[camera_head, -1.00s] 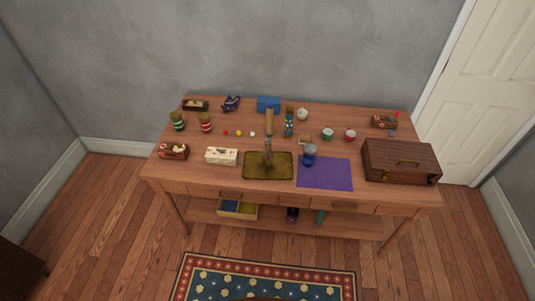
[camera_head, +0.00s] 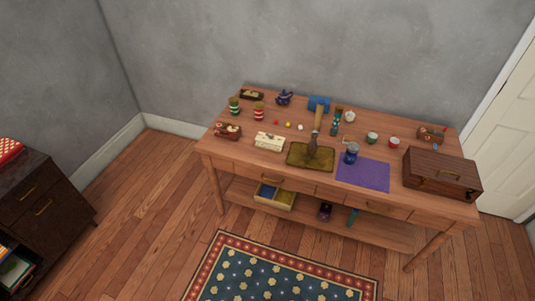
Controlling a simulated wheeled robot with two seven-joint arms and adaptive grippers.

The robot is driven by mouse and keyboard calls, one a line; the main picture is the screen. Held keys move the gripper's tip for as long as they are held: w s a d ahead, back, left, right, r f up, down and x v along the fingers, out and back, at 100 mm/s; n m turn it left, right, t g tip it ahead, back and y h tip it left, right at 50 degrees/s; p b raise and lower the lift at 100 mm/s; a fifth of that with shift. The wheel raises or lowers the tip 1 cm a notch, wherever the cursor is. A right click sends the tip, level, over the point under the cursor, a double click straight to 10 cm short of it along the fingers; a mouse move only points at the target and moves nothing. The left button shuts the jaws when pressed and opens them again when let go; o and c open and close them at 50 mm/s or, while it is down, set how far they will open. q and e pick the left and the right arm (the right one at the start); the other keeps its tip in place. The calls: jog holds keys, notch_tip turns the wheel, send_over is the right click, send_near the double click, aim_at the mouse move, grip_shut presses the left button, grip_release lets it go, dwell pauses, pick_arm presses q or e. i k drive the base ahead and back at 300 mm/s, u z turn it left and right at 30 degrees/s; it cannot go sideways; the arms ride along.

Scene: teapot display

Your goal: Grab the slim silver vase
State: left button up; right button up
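A slim, tall greyish vessel (camera_head: 313,146) stands upright on the brass-coloured tray (camera_head: 296,162) near the middle of the wooden table. Its shape fits a slim silver vase, but it is too small to be sure of its material. A tan upright piece (camera_head: 319,117) shows right above it; I cannot tell whether it is part of it or stands behind it. A blue and silver jar (camera_head: 351,154) stands to its right, at the purple mat. Neither of my grippers is in view.
The wooden table (camera_head: 230,152) holds several small pots, boxes and balls. A dark wooden case (camera_head: 441,174) sits at its right end, on the right of the purple mat (camera_head: 364,175). A dark cabinet (camera_head: 45,200) stands at the left. A patterned rug (camera_head: 270,278) lies in front; floor between is clear.

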aim_at(312, 146)
jog(key=u, duration=0.95)
jog(key=i, duration=1.8)
jog(key=z, duration=0.75)
